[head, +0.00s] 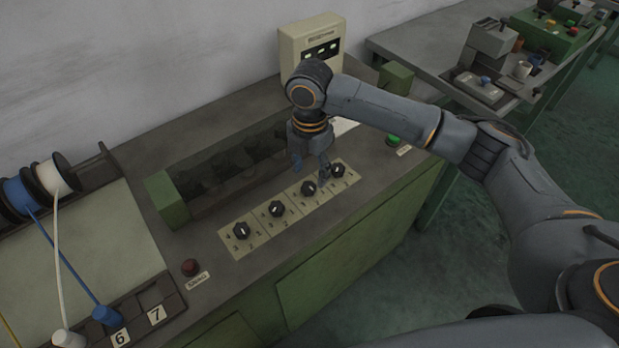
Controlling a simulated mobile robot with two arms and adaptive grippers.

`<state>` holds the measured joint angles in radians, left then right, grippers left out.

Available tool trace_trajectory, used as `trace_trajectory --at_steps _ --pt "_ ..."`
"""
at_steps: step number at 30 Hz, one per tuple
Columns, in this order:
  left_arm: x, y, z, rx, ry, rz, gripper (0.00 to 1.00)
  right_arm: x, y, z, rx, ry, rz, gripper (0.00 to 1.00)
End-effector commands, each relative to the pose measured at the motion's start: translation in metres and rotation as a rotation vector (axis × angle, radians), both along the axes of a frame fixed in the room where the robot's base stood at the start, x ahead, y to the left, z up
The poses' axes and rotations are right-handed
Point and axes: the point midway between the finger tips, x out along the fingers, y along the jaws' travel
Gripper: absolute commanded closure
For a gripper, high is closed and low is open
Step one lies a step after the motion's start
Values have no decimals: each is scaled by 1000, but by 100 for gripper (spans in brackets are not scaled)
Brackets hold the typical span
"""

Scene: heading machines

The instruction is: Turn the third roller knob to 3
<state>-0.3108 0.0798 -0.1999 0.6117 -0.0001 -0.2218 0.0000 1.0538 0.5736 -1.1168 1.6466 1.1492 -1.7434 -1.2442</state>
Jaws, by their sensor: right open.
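A row of black roller knobs runs along a pale numbered plate (256,237) on the machine. Counting from the left, the first knob (242,231) and second knob (276,209) are clear to see. The third knob (309,188) is just below my right gripper (311,168), and another knob (338,170) sits to its right. My right gripper is open and empty, pointing down, with one finger behind the third knob and one close to the rightmost knob. I cannot tell if it touches either. Pointer settings are too small to read. My left gripper is out of view.
A red button (190,267) is left of the plate and a green button (393,140) right of it. A roller trough (225,165) lies behind the knobs. A cream display box (312,40) stands at the back. Wire spools (55,174) are at the left.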

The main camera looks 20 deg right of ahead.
Motion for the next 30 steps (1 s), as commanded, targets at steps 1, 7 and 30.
trace_trajectory --at_steps 1,7,30 --pt "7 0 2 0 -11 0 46 -1 0 -9 -1 4 -1 46" --pt "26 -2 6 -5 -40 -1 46 0 0 -34 -1 2 0 46" --pt "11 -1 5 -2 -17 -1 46 0 0 -42 -1 -1 0 100"
